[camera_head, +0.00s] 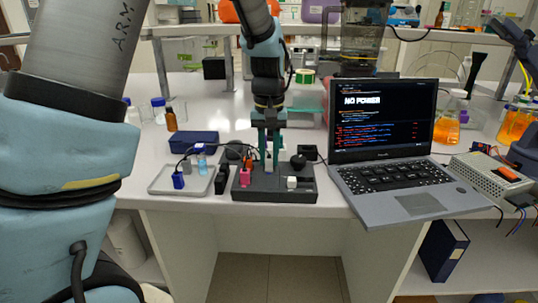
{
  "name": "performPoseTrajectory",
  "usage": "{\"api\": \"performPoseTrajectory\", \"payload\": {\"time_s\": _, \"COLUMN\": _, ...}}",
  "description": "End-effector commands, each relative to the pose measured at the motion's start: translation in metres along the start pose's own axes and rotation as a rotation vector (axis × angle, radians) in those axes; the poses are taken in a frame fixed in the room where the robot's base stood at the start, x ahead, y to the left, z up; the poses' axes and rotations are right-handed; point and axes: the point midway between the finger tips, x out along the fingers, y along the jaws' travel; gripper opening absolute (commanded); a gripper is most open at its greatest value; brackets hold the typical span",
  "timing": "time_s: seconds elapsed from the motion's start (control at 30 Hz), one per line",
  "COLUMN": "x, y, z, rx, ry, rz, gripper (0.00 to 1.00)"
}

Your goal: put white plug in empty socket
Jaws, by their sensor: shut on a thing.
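My gripper (269,152) points straight down over the dark socket block (263,194) on the bench. Its fingers are shut on a pale, narrow thing, which looks like the white plug (269,160). The fingers hide much of it, and I cannot tell whether it touches the block or is in a socket. A pink plug (245,177) stands at the block's front left. A small white piece (292,182) shows at its front right. A black plug (298,161) is at its back right. The empty socket cannot be made out.
An open laptop (385,135) reading "NO POWER" stands close on the right. A dark blue case (194,142) and a brown bottle (171,119) are behind left. The bench's front edge is near the block.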

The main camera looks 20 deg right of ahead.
Motion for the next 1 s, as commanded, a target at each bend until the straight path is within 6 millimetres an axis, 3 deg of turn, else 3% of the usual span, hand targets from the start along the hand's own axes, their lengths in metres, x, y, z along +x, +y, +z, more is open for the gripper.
{"api": "performPoseTrajectory", "payload": {"time_s": 0.37, "x": 0.0034, "y": -0.0001, "z": 0.0001, "rx": 0.000, "ry": -0.001, "rz": 0.000, "gripper": 0.00}}
{"api": "performPoseTrajectory", "payload": {"time_s": 0.4, "x": 0.0032, "y": -0.0001, "z": 0.0001, "rx": 0.000, "ry": 0.000, "rz": 0.000, "gripper": 0.29}}
{"api": "performPoseTrajectory", "payload": {"time_s": 0.67, "x": 0.0031, "y": 0.0000, "z": 0.0001, "rx": 0.000, "ry": 0.000, "rz": 0.000, "gripper": 0.58}}
{"api": "performPoseTrajectory", "payload": {"time_s": 1.0, "x": -0.0002, "y": 0.0002, "z": -0.0004, "rx": 0.000, "ry": 0.001, "rz": 0.001, "gripper": 0.61}}
